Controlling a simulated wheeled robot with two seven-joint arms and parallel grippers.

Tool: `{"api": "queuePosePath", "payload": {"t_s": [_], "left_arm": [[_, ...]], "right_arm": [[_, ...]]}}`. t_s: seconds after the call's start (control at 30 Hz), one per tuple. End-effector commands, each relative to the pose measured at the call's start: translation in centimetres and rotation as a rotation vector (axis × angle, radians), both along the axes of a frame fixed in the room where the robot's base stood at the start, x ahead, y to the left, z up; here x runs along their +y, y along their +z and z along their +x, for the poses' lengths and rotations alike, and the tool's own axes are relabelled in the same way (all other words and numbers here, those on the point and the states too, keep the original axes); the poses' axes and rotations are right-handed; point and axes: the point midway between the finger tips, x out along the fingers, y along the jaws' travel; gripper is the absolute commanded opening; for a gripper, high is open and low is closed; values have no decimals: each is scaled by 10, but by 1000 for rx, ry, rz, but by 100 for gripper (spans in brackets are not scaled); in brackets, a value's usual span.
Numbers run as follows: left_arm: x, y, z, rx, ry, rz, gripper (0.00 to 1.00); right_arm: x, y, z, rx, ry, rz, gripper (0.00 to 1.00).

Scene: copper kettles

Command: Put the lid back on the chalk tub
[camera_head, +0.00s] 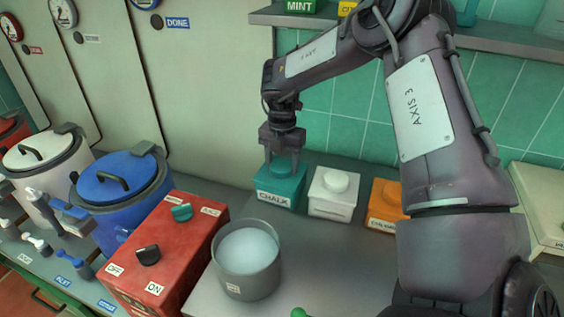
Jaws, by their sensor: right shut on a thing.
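The teal chalk tub (277,192), labelled CHALK, stands on the grey counter against the tiled wall. My right gripper (282,158) reaches down over it from above, its fingers shut on the teal lid (284,168). The lid is at the top of the tub, and I cannot tell whether it is fully seated or slightly above the rim. The fingers partly hide the lid. My left gripper is not in view.
A white tub (332,197) and an orange tub (384,207) stand right of the chalk tub. In front are a grey pot (246,272) of pale liquid and a red control box (165,245). Blue (125,200) and white kettles stand left. A shelf (480,38) hangs above.

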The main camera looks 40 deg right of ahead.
Motion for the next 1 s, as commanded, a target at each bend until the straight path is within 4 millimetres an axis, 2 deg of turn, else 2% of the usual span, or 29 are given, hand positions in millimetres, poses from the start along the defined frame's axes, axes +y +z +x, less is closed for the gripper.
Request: {"api": "queuePosePath", "payload": {"t_s": [0.23, 0.27, 0.43, 0.77, 1.0], "left_arm": [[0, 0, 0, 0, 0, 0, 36], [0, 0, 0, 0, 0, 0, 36], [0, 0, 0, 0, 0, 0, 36], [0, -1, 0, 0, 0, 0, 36], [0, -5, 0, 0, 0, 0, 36]], "right_arm": [[0, 0, 0, 0, 0, 0, 33], [0, 0, 0, 0, 0, 0, 60], [0, 0, 0, 0, 0, -1, 81], [0, 4, 1, -2, -1, -1, 81], [0, 42, 2, -6, -1, -1, 81]]}}
